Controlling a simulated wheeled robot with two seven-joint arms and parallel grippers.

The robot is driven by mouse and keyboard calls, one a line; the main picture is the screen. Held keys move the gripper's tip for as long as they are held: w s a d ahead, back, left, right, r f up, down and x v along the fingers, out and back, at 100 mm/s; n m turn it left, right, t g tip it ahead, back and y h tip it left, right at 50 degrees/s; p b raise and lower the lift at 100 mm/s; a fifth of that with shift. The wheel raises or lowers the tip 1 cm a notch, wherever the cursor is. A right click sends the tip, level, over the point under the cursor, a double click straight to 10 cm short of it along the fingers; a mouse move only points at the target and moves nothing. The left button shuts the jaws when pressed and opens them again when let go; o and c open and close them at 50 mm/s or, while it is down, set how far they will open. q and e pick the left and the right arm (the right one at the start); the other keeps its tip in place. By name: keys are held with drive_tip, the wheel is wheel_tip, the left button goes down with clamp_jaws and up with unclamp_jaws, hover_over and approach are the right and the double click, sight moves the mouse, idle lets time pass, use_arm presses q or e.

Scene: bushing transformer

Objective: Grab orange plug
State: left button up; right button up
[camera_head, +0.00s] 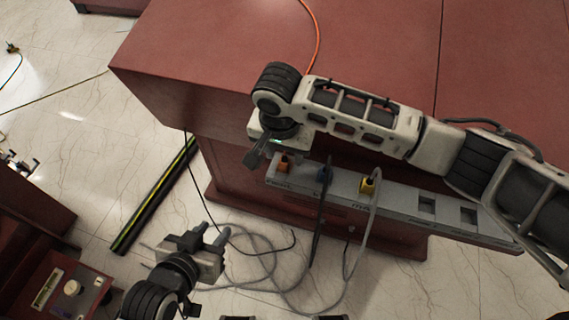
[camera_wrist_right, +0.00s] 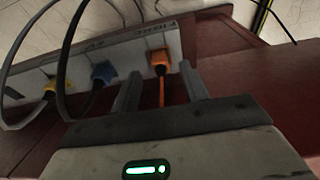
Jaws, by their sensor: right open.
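The orange plug (camera_head: 283,165) sits in the leftmost socket of a grey socket strip (camera_head: 400,200). In the right wrist view the plug (camera_wrist_right: 159,60) lies just beyond and between the fingertips, with its orange cord running back between the fingers. My right gripper (camera_wrist_right: 161,73) is open and empty; the plug is not visibly gripped. In the head view my right gripper (camera_head: 256,158) is close to the plug's left side, partly hidden by the wrist.
A blue plug (camera_head: 324,174) and a yellow plug (camera_head: 368,185) sit further along the strip, with dark and grey cables looping down. The red cabinet (camera_head: 200,70) stands behind the strip. Loose cables (camera_head: 262,262) lie near my left gripper.

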wheel_tip(320, 180, down, 2)
drive_tip(key=shift+w, duration=0.15)
drive_tip(key=shift+c, duration=0.4)
clamp_jaws()
drive_tip(key=shift+r, duration=0.15)
